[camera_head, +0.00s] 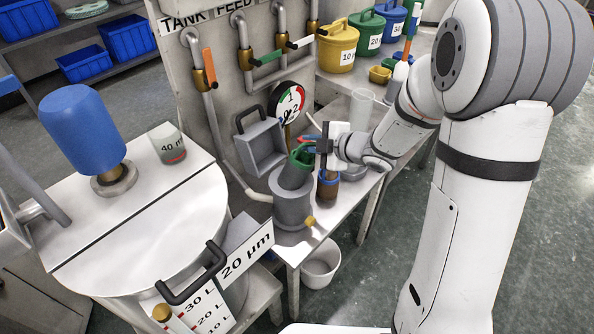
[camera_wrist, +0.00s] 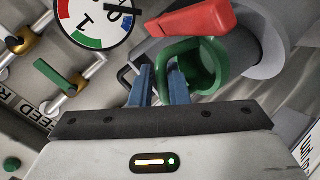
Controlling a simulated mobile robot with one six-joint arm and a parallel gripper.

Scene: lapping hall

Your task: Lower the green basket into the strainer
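My gripper (camera_head: 318,146) is just right of and above the strainer. In the wrist view, its two blue fingers (camera_wrist: 161,84) are close together, with the basket's green handle (camera_wrist: 170,50) between them. The open green basket (camera_wrist: 203,66) shows beyond the fingertips. How deep the basket's lower end sits in the strainer is hidden.
A brown jar (camera_head: 327,189) stands right beside the strainer. A red lever (camera_wrist: 193,19) lies close to the basket. A large tank (camera_head: 150,235) is at left, a white bucket (camera_head: 321,264) below.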

